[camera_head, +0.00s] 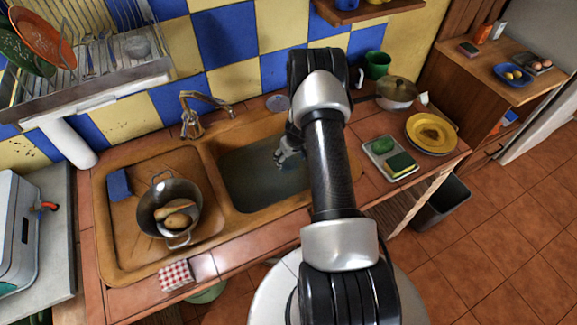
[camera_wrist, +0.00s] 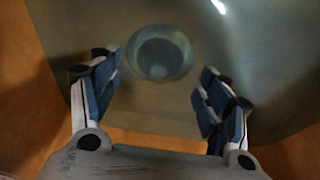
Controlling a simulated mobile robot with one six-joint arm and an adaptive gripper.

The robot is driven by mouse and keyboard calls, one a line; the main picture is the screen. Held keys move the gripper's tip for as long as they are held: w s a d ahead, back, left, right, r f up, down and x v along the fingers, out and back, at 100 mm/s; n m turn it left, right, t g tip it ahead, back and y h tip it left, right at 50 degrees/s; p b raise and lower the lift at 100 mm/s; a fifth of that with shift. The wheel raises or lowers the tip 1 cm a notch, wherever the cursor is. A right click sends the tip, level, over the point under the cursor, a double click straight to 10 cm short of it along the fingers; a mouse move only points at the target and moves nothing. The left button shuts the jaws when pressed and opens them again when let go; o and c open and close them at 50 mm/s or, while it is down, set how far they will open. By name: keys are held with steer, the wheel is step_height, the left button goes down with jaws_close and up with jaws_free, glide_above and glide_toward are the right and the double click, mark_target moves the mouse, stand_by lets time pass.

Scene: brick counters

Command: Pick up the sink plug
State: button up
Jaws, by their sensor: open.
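The sink basin (camera_head: 240,190) holds murky grey-green water. In the wrist view, a round grey disc with a paler ring (camera_wrist: 160,52), apparently the sink plug at the drain, shows on the basin floor through the water. My gripper (camera_head: 283,157) is above the basin, near its back right part. In the wrist view my gripper (camera_wrist: 158,84) has its two blue-padded fingers spread wide with nothing between them. The disc lies beyond the fingertips, roughly centred between them, and looks untouched. In the head view I cannot make out the plug under the water and my arm.
A metal faucet (camera_head: 196,115) stands behind the sink. A pot with potatoes (camera_head: 151,200) and a blue cloth (camera_head: 119,185) sit on the drainboard. The basin walls surround my gripper.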

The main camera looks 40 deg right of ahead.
mark_target(289, 161)
steer(key=x, duration=0.4)
steer(key=shift+w+f+b, duration=0.1)
steer(key=shift+f+b, duration=0.1)
steer(key=shift+b, duration=0.15)
steer(key=shift+c, duration=0.2)
steer(key=c, duration=1.1)
steer(key=shift+o, duration=0.2)
steer(key=shift+r, duration=0.1)
